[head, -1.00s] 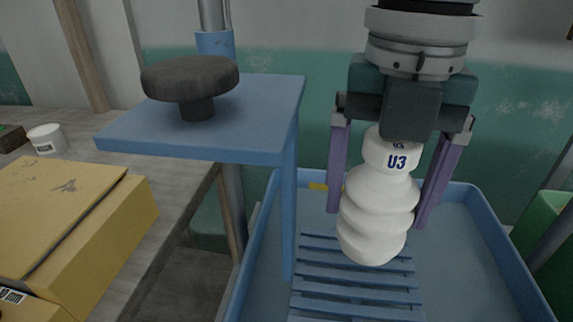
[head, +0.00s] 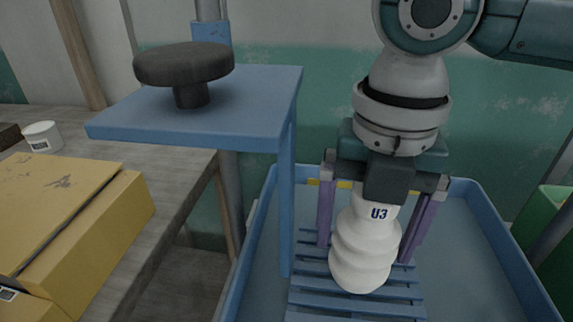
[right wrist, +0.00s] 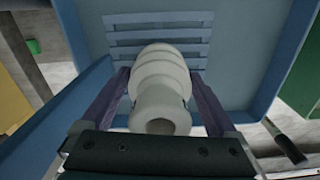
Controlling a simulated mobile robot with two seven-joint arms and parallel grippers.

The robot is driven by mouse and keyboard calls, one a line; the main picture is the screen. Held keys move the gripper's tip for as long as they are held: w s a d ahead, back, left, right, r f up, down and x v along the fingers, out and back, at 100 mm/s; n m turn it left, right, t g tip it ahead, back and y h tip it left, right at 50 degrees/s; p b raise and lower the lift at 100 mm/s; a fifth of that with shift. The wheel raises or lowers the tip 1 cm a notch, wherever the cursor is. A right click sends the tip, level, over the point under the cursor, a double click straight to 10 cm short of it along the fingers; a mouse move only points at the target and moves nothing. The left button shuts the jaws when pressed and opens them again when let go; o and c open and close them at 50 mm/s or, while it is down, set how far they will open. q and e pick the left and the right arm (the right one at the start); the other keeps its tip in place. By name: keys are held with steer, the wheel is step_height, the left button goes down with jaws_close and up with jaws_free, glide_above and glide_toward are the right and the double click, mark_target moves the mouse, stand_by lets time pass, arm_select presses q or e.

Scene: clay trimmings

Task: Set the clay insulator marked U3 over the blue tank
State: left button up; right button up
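The white ribbed clay insulator (head: 364,250), marked U3 on its neck, is between the fingers of my right gripper (head: 370,248). My left gripper is not in view.
A blue stand (head: 215,115) with a dark round knob-like disc (head: 184,64) rises close left of the insulator. A yellow box (head: 70,215) and a white tub (head: 42,136) are on the wooden bench at left. A green bin (head: 545,225) stands at right.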

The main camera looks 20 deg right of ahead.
steer(key=shift+o, duration=0.2)
step_height(320, 180, up, 12)
steer(key=shift+r+p, duration=0.2)
steer(key=shift+p, duration=0.65)
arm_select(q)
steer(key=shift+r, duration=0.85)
arm_select(e)
steer(key=shift+a+f, duration=0.1)
